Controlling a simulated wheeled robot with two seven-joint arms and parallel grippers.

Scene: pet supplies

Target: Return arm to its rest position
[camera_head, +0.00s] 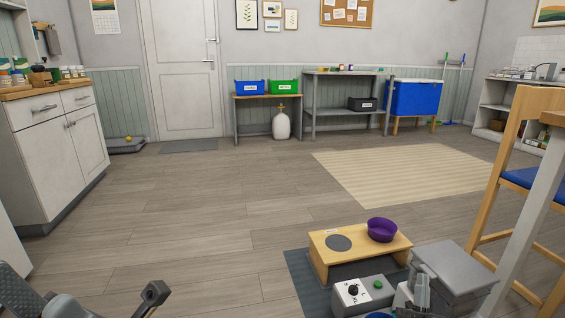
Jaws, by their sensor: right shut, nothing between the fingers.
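My right gripper (418,291) is at the bottom right, in front of the grey box-shaped unit and beside the grey device with a dial. Its fingers are together and nothing shows between them. The rest of the right arm is mostly cut off or hidden at the lower edge. At the bottom left, grey parts of my left arm come in, with a dark end piece (154,292) low in the view. I cannot make out its finger opening.
A wooden feeding stand (320,250) holds a purple bowl (382,230) on a dark mat (298,278). A grey device with a dial (365,291) and a grey lidded box (455,270) stand close by. A wooden chair (497,170) is right. The middle floor is clear.

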